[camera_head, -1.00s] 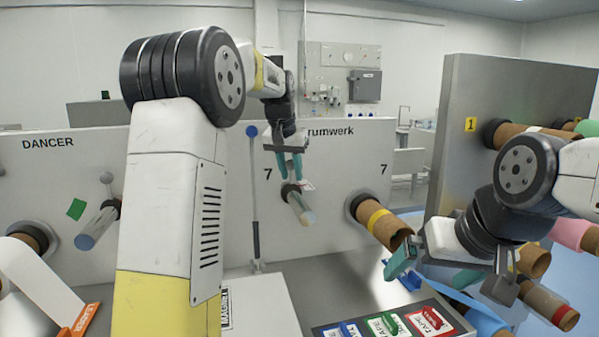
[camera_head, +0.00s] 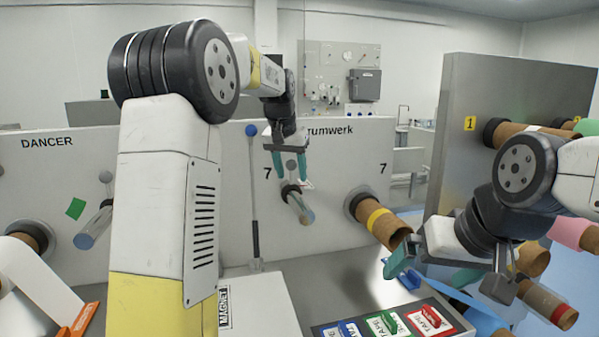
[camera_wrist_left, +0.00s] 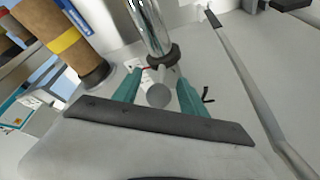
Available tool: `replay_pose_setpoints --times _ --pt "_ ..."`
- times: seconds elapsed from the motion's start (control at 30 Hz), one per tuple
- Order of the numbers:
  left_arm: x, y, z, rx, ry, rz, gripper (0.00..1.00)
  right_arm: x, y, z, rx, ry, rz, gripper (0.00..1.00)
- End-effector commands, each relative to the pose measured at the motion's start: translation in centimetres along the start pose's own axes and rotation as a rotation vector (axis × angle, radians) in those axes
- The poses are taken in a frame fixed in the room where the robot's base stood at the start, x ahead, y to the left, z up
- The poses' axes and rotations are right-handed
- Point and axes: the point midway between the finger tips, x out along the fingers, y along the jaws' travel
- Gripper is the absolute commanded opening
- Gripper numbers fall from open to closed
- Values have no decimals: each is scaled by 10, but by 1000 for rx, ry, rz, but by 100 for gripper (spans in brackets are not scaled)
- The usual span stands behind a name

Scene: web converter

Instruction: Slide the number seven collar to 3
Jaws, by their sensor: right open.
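A dark collar (camera_head: 290,190) rings the base of the shiny roller (camera_head: 301,210) beside the left 7 on the white panel (camera_head: 335,160). A grey ball knob (camera_head: 290,166) stands just above the collar. My left gripper (camera_head: 291,178) is open, its teal fingers on either side of the knob. In the left wrist view, the fingers (camera_wrist_left: 158,88) stand apart around the knob (camera_wrist_left: 158,96), with visible gaps. The dark collar (camera_wrist_left: 163,56) is just beyond the fingertips. A small marked label (camera_wrist_left: 138,70) is partly hidden by a finger. My right gripper (camera_head: 450,270) is open and empty.
A brown core with a yellow band (camera_head: 383,222) sticks out to the right of the collar, beside another 7. A rod with a blue ball (camera_head: 252,130) stands at left. A tray of tape boxes (camera_head: 388,325) lies below. The steel rack (camera_head: 460,90) is at right.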

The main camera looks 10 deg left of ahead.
Motion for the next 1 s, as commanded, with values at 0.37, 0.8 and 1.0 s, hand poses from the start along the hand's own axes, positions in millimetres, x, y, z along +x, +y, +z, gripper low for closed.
replay_pose_setpoints --times 0.37,0.8,1.0 --pt "-10 0 -1 0 2 1 49 0 0 0 0 0 0 100" --pt "-74 0 0 0 1 0 49 0 0 0 0 0 0 100" --pt "-78 0 0 0 -1 0 49 0 0 0 0 0 0 100"
